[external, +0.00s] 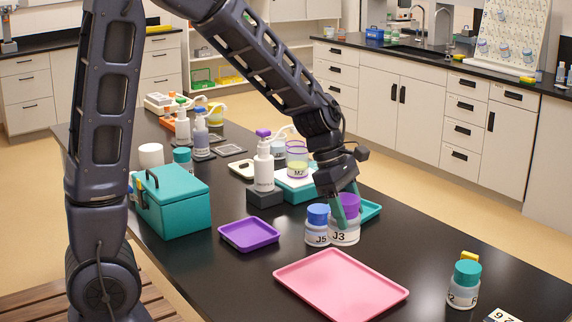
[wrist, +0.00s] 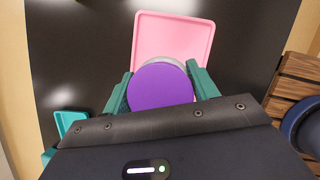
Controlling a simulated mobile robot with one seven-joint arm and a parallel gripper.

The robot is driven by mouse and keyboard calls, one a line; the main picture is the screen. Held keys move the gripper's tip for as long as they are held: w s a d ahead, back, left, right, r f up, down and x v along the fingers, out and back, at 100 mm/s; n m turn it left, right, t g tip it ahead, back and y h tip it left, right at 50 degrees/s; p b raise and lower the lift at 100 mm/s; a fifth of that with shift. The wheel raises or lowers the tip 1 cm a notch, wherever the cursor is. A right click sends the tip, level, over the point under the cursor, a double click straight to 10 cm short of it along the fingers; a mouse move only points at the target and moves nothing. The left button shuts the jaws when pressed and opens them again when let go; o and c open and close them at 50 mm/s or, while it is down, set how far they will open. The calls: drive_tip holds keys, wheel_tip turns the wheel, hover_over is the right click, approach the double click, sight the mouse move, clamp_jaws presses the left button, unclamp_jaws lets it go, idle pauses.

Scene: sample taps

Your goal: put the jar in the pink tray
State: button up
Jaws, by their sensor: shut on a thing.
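A white jar marked J3 (external: 345,236) with a purple lid stands among the objects on the black bench. My gripper (external: 347,207) comes down from above, with its teal fingers on either side of the lid. In the wrist view the purple lid (wrist: 160,87) sits between the two fingers, which are shut on it. I cannot tell whether the jar is clear of the bench. The pink tray (external: 340,287) lies empty nearer the camera; it also shows beyond the lid in the wrist view (wrist: 172,30).
A blue-lidded jar marked J5 (external: 317,230) is close beside J3 on the left. A teal tray (external: 371,210) is behind J3, and a purple tray (external: 249,234) lies left. A teal-lidded jar (external: 464,286) stands at right. Bare bench separates it from the pink tray.

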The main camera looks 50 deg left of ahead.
wheel_tip(320, 180, down, 13)
drive_tip(key=shift+r, duration=0.1)
idle(0.5)
drive_tip(key=o, duration=1.1)
drive_tip(key=shift+c, duration=0.2)
drive_tip(key=v, duration=1.2)
drive_tip(key=s+a+r+m+t+y, duration=0.1)
drive_tip(key=s+a+r+m+y, duration=0.1)
drive_tip(key=s+r+m, duration=0.6)
drive_tip(key=s+a+r+m+t+y, duration=0.1)
drive_tip(key=s+a+r+m+y, duration=0.1)
drive_tip(key=s+r+m, duration=0.7)
drive_tip(key=shift+s+a+m+t, duration=0.25)
drive_tip(key=shift+s+m+t, duration=0.15)
drive_tip(key=shift+s+m, duration=3.05)
